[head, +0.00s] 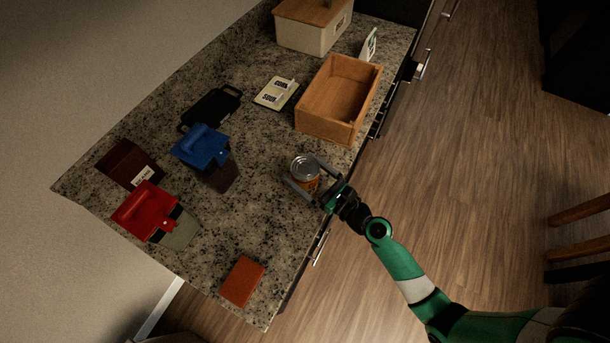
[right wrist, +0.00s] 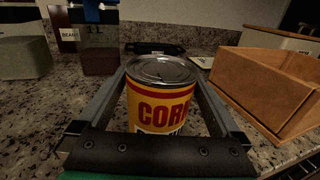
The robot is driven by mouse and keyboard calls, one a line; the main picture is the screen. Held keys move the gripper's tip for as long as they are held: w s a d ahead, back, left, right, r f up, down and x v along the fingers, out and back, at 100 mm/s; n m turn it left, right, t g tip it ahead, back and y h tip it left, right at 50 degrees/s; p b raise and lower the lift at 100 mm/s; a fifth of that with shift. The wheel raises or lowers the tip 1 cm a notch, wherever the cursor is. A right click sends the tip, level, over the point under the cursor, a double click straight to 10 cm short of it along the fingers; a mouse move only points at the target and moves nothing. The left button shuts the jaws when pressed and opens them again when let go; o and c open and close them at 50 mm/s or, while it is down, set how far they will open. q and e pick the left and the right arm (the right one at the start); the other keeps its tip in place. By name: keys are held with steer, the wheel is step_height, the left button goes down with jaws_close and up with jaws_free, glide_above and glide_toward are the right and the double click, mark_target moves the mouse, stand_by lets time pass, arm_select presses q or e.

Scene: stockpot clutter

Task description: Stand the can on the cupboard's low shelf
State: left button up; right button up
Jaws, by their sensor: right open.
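The can (head: 306,171) stands upright on the speckled counter, with a silver lid and an orange-yellow side. In the right wrist view the can (right wrist: 162,102) shows a yellow label with red letters beginning "COR". My right gripper (head: 301,169) is open, with one finger on each side of the can. A gap shows beside the can, and I cannot tell whether either finger touches it. My left gripper is not in view. I cannot make out a cupboard with a low shelf in these views.
An open wooden box (head: 308,121) stands behind the can. Blue-lidded (head: 201,147) and red-lidded (head: 145,209) containers stand to the left. A reddish block (head: 242,281) lies near the front. A "CORN SOUP" card (head: 276,92) and a black item (head: 211,106) lie farther back.

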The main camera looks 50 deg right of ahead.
mark_target(307, 168)
jaws_close()
stand_by(0.3)
steer(key=shift+r, duration=0.2)
steer(key=shift+r+p, duration=0.25)
steer(key=shift+p, duration=0.15)
steer(key=r+p, duration=0.3)
steer(key=shift+s+d+r, duration=0.15)
steer(key=shift+s+r, duration=0.15)
steer(key=shift+r, duration=0.1)
steer(key=s+d+r+p, duration=0.4)
steer(key=s+r, duration=0.4)
steer(key=s, duration=0.4)
steer(key=shift+s+d+r, duration=0.2)
steer(key=shift+s+d, duration=0.05)
steer(key=shift+s, duration=0.1)
